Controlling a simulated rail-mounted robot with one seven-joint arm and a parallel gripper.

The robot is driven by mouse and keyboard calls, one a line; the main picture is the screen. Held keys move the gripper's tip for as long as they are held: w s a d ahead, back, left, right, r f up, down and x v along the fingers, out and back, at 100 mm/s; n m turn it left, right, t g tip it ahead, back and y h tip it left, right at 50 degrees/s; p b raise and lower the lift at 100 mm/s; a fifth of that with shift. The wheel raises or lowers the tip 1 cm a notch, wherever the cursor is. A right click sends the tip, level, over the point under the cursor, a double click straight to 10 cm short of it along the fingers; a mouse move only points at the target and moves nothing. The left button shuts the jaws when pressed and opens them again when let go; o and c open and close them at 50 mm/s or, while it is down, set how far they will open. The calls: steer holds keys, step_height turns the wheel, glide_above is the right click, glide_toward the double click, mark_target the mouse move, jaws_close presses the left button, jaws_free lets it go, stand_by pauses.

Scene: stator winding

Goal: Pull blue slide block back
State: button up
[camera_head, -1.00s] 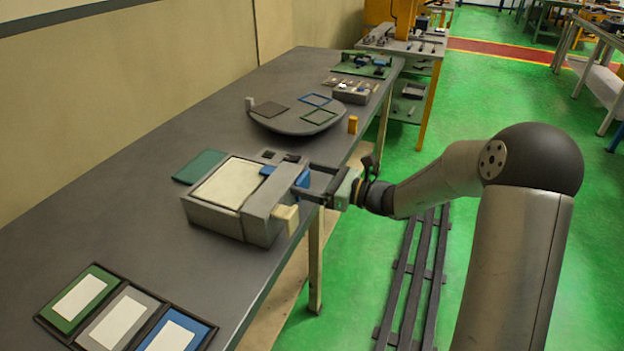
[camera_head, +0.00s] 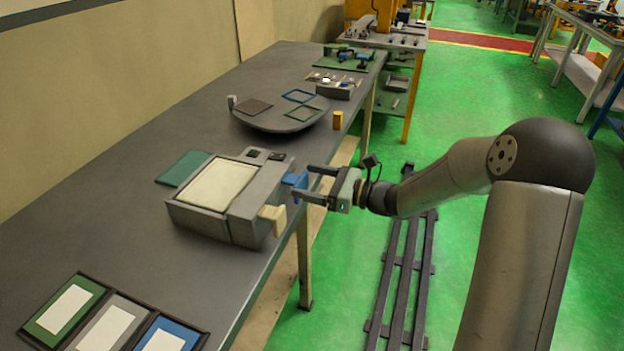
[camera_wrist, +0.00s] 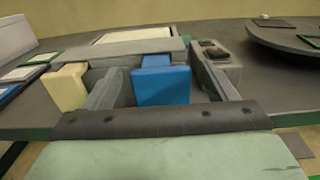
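The blue slide block (camera_head: 298,180) sticks out of the front side of the grey fixture (camera_head: 232,222), facing my arm. A cream block (camera_head: 272,216) sticks out of the same side, nearer the camera. My gripper (camera_head: 306,183) is open in front of the blue block. In the wrist view the blue block (camera_wrist: 161,86) stands between the two spread fingers, with a gap visible at the left finger. The right finger is close to its side; I cannot tell whether it touches. The fixture's cream top plate (camera_head: 218,184) is level.
Green, grey and blue framed cards (camera_head: 110,320) lie at the near end of the table. A green plate (camera_head: 184,168) lies behind the fixture. A round tray (camera_head: 280,120) with frames and a yellow block (camera_head: 338,120) stand farther along.

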stand_by(0.3)
steer(key=v, duration=1.7)
steer(key=shift+d+b, duration=0.15)
steer(key=shift+b, duration=0.25)
steer(key=shift+s, duration=0.1)
steer(key=s+a+n+g+h+p, duration=0.1)
steer(key=s+a+n+g+h, duration=0.3)
steer(key=s, duration=0.3)
steer(key=s+a+n+g+h+p, duration=0.2)
steer(key=s+a+n+g+h, duration=0.1)
steer(key=s+n, duration=0.3)
steer(key=s+d+n+t+h+p, duration=0.1)
steer(key=s+d+n+h, duration=0.2)
steer(key=s+n+h, duration=0.2)
steer(key=s+d+r+n+t+h+p, duration=0.1)
steer(key=s+d+n+h, duration=0.3)
steer(key=s+n+h, duration=0.1)
steer(key=shift+s+d+r+n+p, duration=0.25)
steer(key=shift+s+d+n+p, duration=0.1)
steer(key=shift+s+n, duration=0.7)
steer(key=shift+s, duration=0.15)
